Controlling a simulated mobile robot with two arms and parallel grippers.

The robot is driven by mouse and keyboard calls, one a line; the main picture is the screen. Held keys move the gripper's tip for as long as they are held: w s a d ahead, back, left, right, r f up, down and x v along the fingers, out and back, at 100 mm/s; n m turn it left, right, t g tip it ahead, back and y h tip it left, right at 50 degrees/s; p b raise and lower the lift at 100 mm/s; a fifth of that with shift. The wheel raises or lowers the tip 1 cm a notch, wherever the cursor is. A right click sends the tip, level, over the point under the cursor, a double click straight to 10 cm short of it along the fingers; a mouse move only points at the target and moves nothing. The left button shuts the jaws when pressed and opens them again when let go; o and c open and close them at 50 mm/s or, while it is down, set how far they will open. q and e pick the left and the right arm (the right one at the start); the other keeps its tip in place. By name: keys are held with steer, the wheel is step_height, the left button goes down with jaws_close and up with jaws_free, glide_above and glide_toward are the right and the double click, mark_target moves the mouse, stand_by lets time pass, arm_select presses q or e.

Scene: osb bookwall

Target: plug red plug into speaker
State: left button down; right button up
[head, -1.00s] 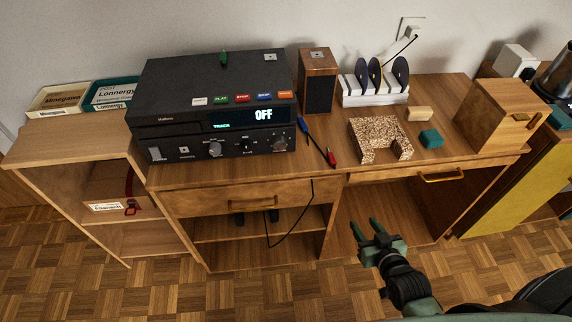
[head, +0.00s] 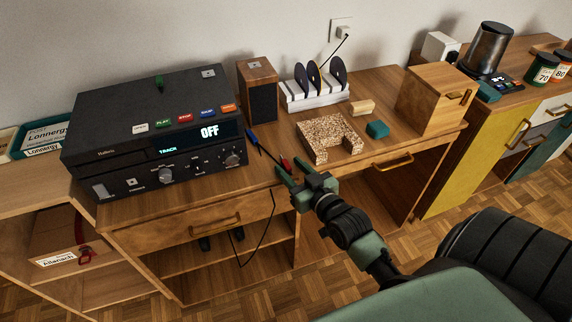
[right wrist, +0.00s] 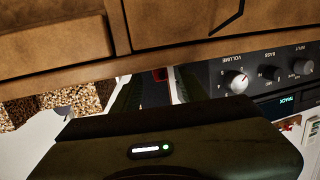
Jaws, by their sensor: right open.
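The red plug (head: 285,164) lies at the desk's front edge, on a short dark cable with a blue plug (head: 252,138) at its other end. The speaker (head: 262,98), a small wooden box with a dark front, stands behind them, right of the black audio unit (head: 140,125). My right gripper (head: 291,170) is open, with its fingertips at the red plug; the fingers partly hide it. In the right wrist view, a small red part of the plug (right wrist: 160,75) shows between the dark fingers. I cannot tell whether they touch it. My left gripper is out of view.
A cork U-shaped block (head: 330,137), a teal block (head: 377,129) and a wooden box (head: 432,100) stand to the right on the desk. A striped rack (head: 316,95) with dark discs stands behind. A drawer with a handle (head: 215,222) is below the desktop.

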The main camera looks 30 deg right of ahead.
steer(key=shift+w, duration=0.1)
steer(key=shift+c, duration=0.3)
jaws_close()
